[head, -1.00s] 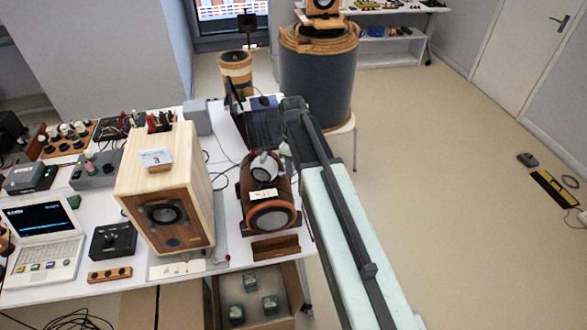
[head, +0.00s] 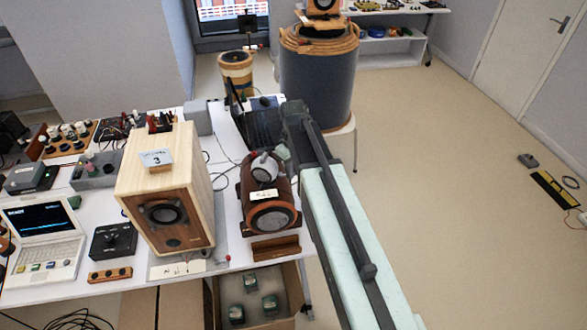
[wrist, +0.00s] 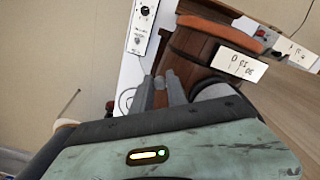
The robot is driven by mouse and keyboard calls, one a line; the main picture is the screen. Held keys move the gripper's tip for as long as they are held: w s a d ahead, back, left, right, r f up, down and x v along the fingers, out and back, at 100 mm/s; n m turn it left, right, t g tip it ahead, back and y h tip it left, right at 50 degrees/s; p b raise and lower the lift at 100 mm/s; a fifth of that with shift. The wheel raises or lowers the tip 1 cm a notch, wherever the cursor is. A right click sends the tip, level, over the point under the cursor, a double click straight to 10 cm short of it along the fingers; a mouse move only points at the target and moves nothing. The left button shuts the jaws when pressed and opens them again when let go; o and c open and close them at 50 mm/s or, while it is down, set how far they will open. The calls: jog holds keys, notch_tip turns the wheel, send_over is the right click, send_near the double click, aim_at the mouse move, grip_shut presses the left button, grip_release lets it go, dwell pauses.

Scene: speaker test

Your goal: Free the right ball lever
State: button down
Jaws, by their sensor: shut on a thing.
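A small red ball (head: 228,258), which looks like a lever's end, shows at the front right of the grey plate under the wooden speaker (head: 165,190); its shaft is too small to make out. My gripper (wrist: 160,92) is shut on a narrow brown piece, seen between its fingers in the wrist view. It is beside a brown drum-shaped speaker (wrist: 197,48) with a white label. The same drum-shaped speaker (head: 268,217) stands right of the wooden speaker in the head view, where my fingertips cannot be made out. I cannot tell whether the held piece belongs to the drum-shaped speaker.
The white bench also holds a laptop (head: 43,235), a black dial box (head: 113,241) and a grey box (head: 197,118). A box with several green-topped blocks (head: 262,297) is below its front edge. A large blue-grey drum (head: 317,90) stands behind. The floor at right is mostly clear.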

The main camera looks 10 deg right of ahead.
jog(key=m, duration=0.2)
jog(key=s+a+m, duration=0.1)
jog(key=m, duration=0.1)
jog(key=shift+s+m, duration=0.2)
jog(key=shift+m, duration=0.1)
jog(key=shift+s+a+m, duration=0.15)
jog(key=shift+a+m, duration=0.1)
jog(key=shift+m, duration=0.55)
jog(key=shift+s+a+m, duration=0.2)
jog(key=shift+a+m, duration=0.1)
jog(key=shift+m, duration=0.5)
jog(key=shift+s+a+m, duration=0.15)
jog(key=shift+a+m, duration=0.1)
jog(key=shift+m, duration=0.55)
jog(key=c, duration=1.4)
grip_release()
jog(key=shift+o, duration=0.2)
jog(key=shift+a, duration=0.1)
